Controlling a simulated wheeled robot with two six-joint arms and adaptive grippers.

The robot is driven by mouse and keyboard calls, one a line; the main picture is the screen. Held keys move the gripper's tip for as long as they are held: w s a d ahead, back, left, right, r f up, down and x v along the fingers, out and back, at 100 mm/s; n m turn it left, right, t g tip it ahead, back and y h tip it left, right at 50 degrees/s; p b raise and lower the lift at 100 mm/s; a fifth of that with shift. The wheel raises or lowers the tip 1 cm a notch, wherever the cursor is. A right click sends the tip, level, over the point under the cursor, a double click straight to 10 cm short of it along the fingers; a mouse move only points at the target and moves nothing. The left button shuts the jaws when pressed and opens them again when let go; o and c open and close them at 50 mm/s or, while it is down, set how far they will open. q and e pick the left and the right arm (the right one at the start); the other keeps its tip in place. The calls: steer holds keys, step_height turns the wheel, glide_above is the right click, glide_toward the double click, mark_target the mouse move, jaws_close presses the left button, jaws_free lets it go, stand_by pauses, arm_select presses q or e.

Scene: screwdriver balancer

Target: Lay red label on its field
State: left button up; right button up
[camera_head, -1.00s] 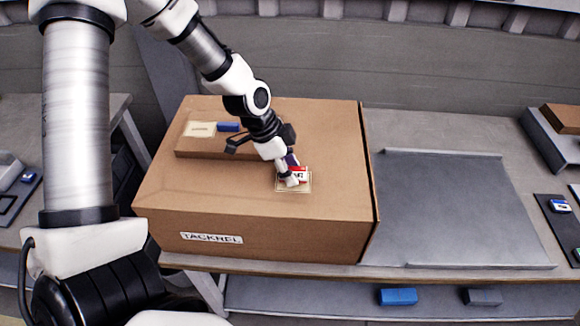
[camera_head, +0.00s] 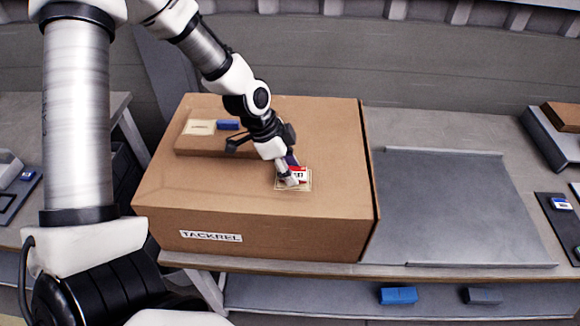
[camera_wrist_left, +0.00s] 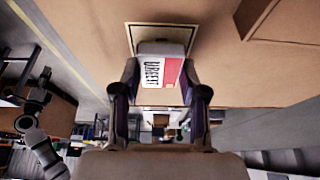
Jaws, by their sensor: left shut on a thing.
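The red label (camera_head: 299,174), red and white with dark lettering, is at the cream outlined field (camera_head: 306,187) on top of the large brown box. My left gripper (camera_head: 291,177) is shut on the label. In the left wrist view the label (camera_wrist_left: 160,73) sits between the fingers of my left gripper (camera_wrist_left: 160,92), over the outlined field (camera_wrist_left: 132,28). The fingers hide part of label and field, and I cannot tell whether the label touches the box top. My right gripper does not show.
The large brown box (camera_head: 250,215) reads TACKREL on its front. A raised brown block on it carries a cream patch (camera_head: 199,127) and a blue block (camera_head: 228,125). A grey tray (camera_head: 450,210) stands empty to the right. Blue (camera_head: 398,295) and grey (camera_head: 482,296) blocks lie on the lower shelf.

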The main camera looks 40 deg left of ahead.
arm_select(q)
steer(key=shift+f+b, duration=0.35)
steer(key=shift+f, duration=0.05)
stand_by(0.4)
steer(key=o, duration=0.9)
steer(key=shift+r, duration=0.1)
steer(key=v, duration=1.2)
